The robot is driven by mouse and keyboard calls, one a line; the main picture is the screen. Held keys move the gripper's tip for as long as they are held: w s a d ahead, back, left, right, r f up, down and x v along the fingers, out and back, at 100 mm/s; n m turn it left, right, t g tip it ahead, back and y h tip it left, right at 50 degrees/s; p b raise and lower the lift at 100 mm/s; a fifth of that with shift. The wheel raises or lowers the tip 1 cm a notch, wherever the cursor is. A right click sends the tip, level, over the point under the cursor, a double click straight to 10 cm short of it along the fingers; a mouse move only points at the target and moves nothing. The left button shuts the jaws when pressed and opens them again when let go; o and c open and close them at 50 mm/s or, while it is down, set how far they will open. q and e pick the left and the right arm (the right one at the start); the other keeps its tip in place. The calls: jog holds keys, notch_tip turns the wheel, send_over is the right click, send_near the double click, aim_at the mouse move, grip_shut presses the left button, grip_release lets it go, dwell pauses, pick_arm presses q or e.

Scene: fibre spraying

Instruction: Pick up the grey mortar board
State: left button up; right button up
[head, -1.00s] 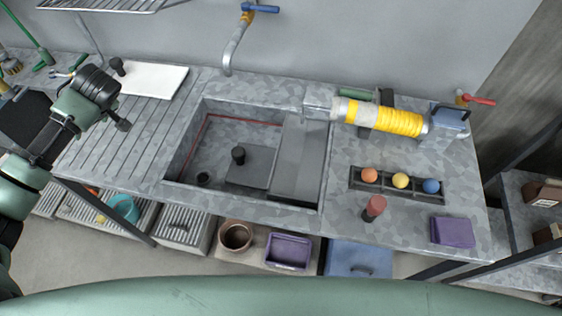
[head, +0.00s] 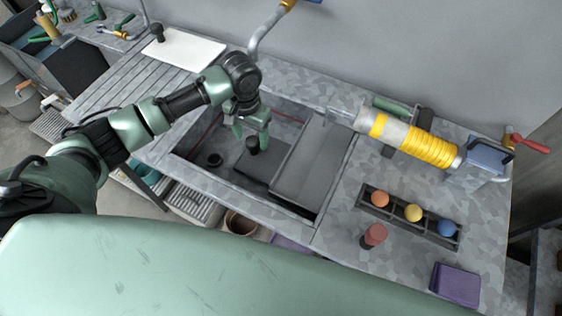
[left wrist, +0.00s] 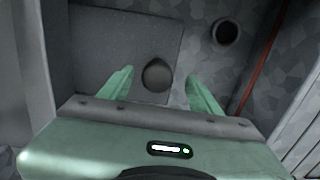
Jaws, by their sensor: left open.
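The grey mortar board (head: 258,170) is a flat dark grey plate with a black upright knob (head: 252,146), lying on the floor of the sink. It also shows in the left wrist view (left wrist: 115,45), with its round knob (left wrist: 157,75) seen from above. My left gripper (head: 250,135) is over the sink, pointing down at the knob. In the left wrist view its two green fingers (left wrist: 160,85) are open, one on each side of the knob with gaps. I cannot tell if the fingertips reach down to knob height. My right gripper is not in view.
A grey panel (head: 312,165) covers the sink's right part. The drain hole (head: 215,159) is left of the board. A white board with a black knob (head: 185,48) lies on the ribbed drainer. A yellow-banded cylinder (head: 410,140) and a rack of coloured balls (head: 370,204) are at right.

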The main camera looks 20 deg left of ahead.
pick_arm(q)
jog(key=shift+d+f, duration=0.15)
jog(key=shift+f, duration=1.55)
jog(key=shift+c, duration=0.2)
grip_shut()
jog(key=shift+r, duration=0.1)
